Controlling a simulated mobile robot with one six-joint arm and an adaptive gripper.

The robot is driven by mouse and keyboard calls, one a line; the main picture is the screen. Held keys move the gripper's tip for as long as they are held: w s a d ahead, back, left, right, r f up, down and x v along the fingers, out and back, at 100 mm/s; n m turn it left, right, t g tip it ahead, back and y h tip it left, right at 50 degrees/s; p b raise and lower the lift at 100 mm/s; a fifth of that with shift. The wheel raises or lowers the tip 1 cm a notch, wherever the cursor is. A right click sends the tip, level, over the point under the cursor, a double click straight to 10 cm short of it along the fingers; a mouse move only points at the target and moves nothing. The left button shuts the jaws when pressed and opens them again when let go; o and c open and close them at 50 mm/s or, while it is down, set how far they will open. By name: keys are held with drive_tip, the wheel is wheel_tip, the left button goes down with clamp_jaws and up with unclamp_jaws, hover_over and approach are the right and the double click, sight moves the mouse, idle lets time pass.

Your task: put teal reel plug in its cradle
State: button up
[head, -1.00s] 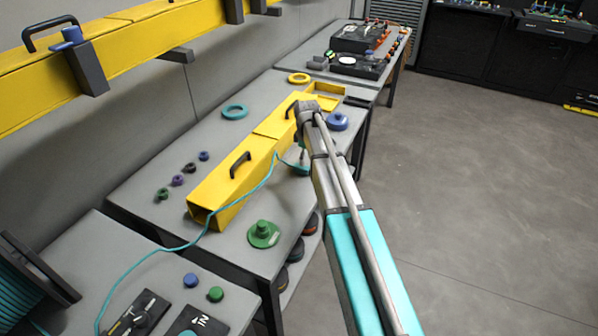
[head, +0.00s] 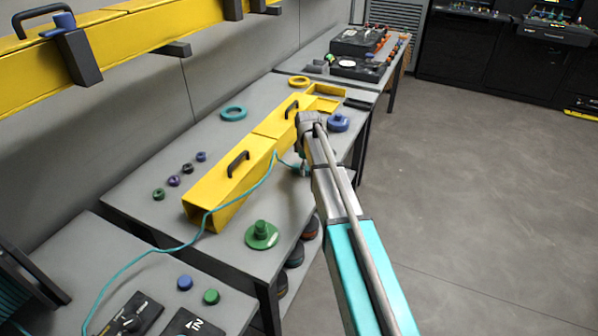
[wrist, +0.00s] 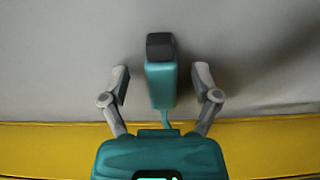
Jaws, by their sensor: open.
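The teal reel plug (wrist: 161,88), a teal block with a dark end cap, shows in the wrist view between the two fingers of my gripper (wrist: 161,82). The fingers stand apart, with a gap on each side of the plug. In the head view my gripper (head: 304,171) is low beside the yellow duct, partly hidden by my arm, and the plug cannot be made out there. The teal cable (head: 208,212) runs from the reel (head: 12,290) at the lower left, over the duct, to my gripper. I cannot tell which thing is the cradle.
The yellow duct (head: 222,190) with black handles lies along the grey bench. A green spool-like piece (head: 262,235), a blue one (head: 338,122), a teal ring (head: 233,112) and a yellow ring (head: 299,81) stand around it. The floor to the right is clear.

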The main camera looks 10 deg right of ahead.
clamp_jaws()
idle(0.5)
drive_tip(key=shift+r, duration=0.1)
wheel_tip(320, 180, up, 3)
drive_tip(key=p, duration=0.2)
drive_tip(key=shift+f+p, duration=0.2)
drive_tip(key=shift+p, duration=0.15)
drive_tip(key=s+r+p, duration=1)
drive_tip(key=s, duration=0.4)
drive_tip(key=shift+r, duration=0.15)
